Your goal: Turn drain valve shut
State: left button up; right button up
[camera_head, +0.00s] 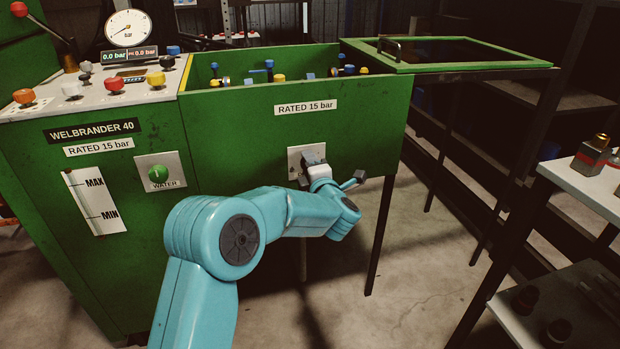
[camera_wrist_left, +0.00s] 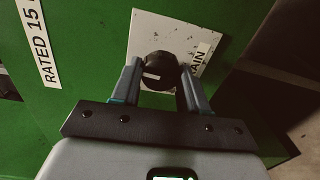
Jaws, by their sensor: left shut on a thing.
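The drain valve is a dark round knob (camera_wrist_left: 157,66) with a short white mark, on a pale square plate (camera_wrist_left: 190,38) on the green tank front. The plate's label is partly hidden and reads "AIN". My left gripper (camera_wrist_left: 160,80) is shut on the knob, one finger on each side. In the head view the left gripper (camera_head: 317,170) reaches the plate (camera_head: 296,157) below the upper "RATED 15 bar" label, and it hides most of the knob. The white mark lies roughly across the wrist picture. My right gripper is not in view.
The green tank (camera_head: 370,115) holds several coloured fittings. Left of it stands the control panel with a gauge (camera_head: 128,28) reading 0.0 bar and a green water button (camera_head: 158,174). A shelf (camera_head: 585,180) with fittings stands at right. The floor between is mostly clear.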

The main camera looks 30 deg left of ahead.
pick_arm(q)
jog(key=shift+f+n+b, duration=0.1)
jog(key=shift+n+b, duration=0.4)
jog(key=shift+b, duration=0.05)
jog(key=o, duration=1.1)
jog(key=shift+c, duration=0.2)
jog(key=p+v, duration=0.2)
jog(key=v, duration=1.4)
jog(key=shift+s+p, duration=0.25)
jog(key=shift+p, duration=0.1)
